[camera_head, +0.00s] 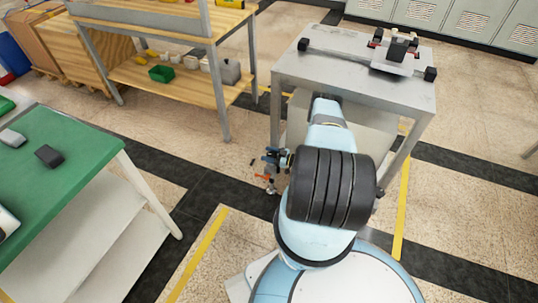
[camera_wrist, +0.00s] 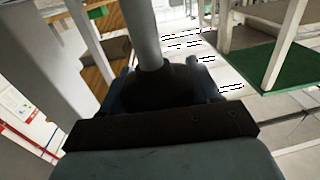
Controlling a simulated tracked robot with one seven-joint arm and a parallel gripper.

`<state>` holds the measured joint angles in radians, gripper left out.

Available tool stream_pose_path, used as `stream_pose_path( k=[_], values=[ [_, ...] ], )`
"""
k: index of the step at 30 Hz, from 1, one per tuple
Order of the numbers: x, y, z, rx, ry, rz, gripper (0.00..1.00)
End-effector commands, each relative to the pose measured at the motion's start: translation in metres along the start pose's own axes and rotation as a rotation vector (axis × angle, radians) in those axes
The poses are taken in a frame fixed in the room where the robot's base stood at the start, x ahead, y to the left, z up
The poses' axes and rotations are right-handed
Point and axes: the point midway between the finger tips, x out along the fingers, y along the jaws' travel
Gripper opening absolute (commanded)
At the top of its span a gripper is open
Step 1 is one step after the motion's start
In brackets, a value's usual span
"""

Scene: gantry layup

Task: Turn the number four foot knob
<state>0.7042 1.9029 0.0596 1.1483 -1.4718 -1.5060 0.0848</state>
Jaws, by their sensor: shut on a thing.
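In the wrist view my gripper (camera_wrist: 157,84) has its two dark blue fingers at the left and right sides of a dark round foot knob (camera_wrist: 154,91). The gripper is shut on this knob. A grey stem (camera_wrist: 144,32) rises from the knob, slightly tilted in the picture. No number can be read on the knob. In the head view a grey metal table (camera_head: 350,78) stands ahead of me, and my arm reaches to its front side.
A dark and red fixture (camera_head: 401,52) stands on the grey table. A green-topped bench (camera_head: 85,145) is at the left, a wooden workbench (camera_head: 165,22) behind it. Grey lockers (camera_head: 466,18) line the back. Yellow-marked floor is open between the benches.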

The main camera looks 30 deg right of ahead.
Motion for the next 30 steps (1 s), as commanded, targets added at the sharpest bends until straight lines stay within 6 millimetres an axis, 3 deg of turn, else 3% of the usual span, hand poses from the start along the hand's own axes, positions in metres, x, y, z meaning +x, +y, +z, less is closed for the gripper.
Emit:
stream_pose_path(
  k=[14,30],
  values=[
    [-0.0014,0.0048,-0.0008,-0.002,-0.001,0.115,0.32],
    [-0.0041,0.0118,-0.0007,-0.001,0.0,0.57,0.32]
  ],
)
